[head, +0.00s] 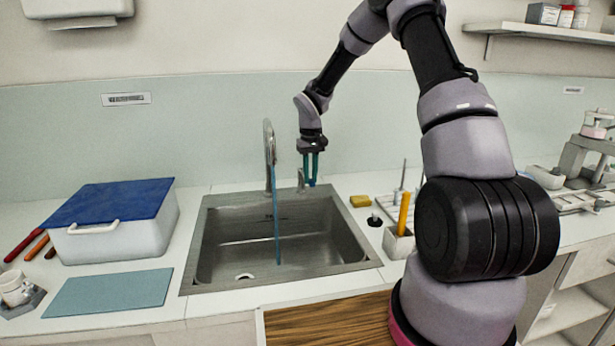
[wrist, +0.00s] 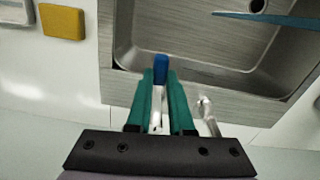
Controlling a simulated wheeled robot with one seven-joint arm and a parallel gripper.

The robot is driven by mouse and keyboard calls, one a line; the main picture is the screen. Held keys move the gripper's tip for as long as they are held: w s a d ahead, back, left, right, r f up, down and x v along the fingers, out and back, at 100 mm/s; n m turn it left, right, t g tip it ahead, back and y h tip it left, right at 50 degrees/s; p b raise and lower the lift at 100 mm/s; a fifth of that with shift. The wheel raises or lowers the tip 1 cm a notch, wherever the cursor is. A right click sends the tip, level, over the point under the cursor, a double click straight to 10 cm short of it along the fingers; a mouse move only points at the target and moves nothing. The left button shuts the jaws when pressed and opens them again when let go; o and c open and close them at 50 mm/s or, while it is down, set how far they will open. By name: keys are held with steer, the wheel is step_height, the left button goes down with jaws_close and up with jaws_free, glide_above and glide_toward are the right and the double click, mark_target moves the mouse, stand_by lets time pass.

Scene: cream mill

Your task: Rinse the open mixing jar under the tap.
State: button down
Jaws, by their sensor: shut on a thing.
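My gripper (head: 312,182) is behind the sink, pointing down beside the tap (head: 269,150). In the wrist view its teal fingers (wrist: 160,85) are shut on a metal tap lever with a blue tip (wrist: 161,67). The lever also shows in the head view (head: 300,179). A thin blue stream of water (head: 277,230) runs from the spout into the sink (head: 225,258); it shows in the wrist view (wrist: 265,18) too. No jar is in the sink. A small white cup-like vessel (head: 14,287) stands at the far left; I cannot tell if it is the mixing jar.
A white box with a blue lid (head: 110,203) and a blue-grey mat (head: 108,293) lie left of the sink. A yellow sponge (head: 360,201), a black-knobbed item (head: 374,221) and a white holder (head: 398,243) stand to the right. A wooden board (head: 330,322) is in front.

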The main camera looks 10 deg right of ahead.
steer(key=shift+w+d+n, duration=0.1)
steer(key=shift+d+n, duration=0.2)
steer(key=shift+n, duration=0.1)
steer(key=c, duration=0.8)
jaws_free()
step_height(320, 180, up, 11)
